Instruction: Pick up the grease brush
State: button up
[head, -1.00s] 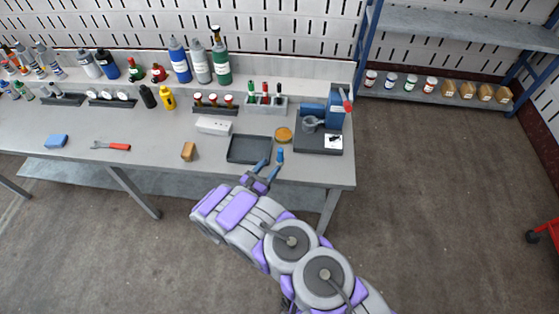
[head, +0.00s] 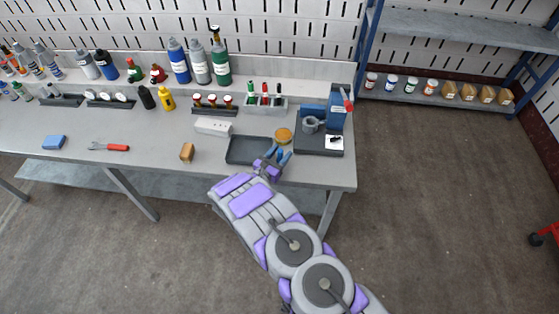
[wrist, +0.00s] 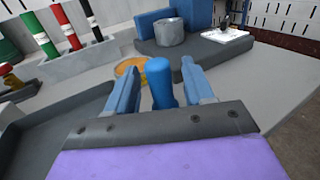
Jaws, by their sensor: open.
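My gripper (head: 279,151) is open over the front edge of the bench, beside the dark tray. In the wrist view, a blue rounded handle (wrist: 160,83), which looks like the grease brush's, stands between my two blue fingers, with a gap on each side. Its lower part is hidden behind my gripper's mount. An amber round tin (head: 284,134) sits just beyond my fingers; it also shows in the wrist view (wrist: 130,68), partly behind the handle and the left finger. In the head view I cannot clearly separate the handle from the fingers.
The dark tray (head: 236,156) lies left of my gripper. A dark machine base with a blue block and grey cup (head: 310,125) stands to the right. A tan block (head: 187,152), white box (head: 213,126) and red-handled tool (head: 110,147) lie further left. Bottles line the back.

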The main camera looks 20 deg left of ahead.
aim_at(280, 150)
grip_shut()
dwell(0.3)
jog(key=shift+r+p, duration=0.3)
jog(key=shift+r, duration=0.45)
notch_tip(280, 150, up, 2)
jog(key=shift+r+p, duration=0.25)
jog(key=shift+p, duration=0.2)
jog(key=a+r+p+v, duration=0.1)
jog(key=p+v, duration=0.1)
jog(key=v, duration=1.4)
jog(key=shift+p, duration=0.3)
